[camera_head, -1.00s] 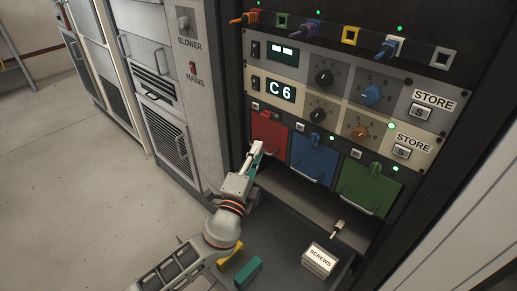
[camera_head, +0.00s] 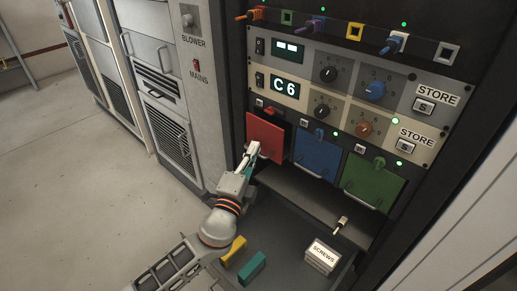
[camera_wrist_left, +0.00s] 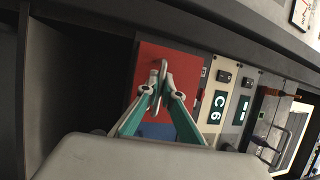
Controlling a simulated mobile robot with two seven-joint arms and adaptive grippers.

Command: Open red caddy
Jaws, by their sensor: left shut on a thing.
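The red caddy (camera_head: 264,135) is at the left end of a row of three in the rack, and its red face stands slightly proud of the rack front. A red latch (camera_head: 268,110) shows above its top edge. My left gripper (camera_head: 252,151) is shut at the caddy's lower edge, on its handle, which the fingers mostly hide. In the left wrist view the closed fingertips (camera_wrist_left: 160,72) lie in front of the red face (camera_wrist_left: 185,62). My right gripper is not in view.
The blue caddy (camera_head: 316,158) and green caddy (camera_head: 372,185) sit to the right. A shelf below holds a SCREWS box (camera_head: 321,256), a yellow block (camera_head: 234,250) and a teal block (camera_head: 252,268). Grey cabinets (camera_head: 158,90) stand left; the floor (camera_head: 60,170) there is clear.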

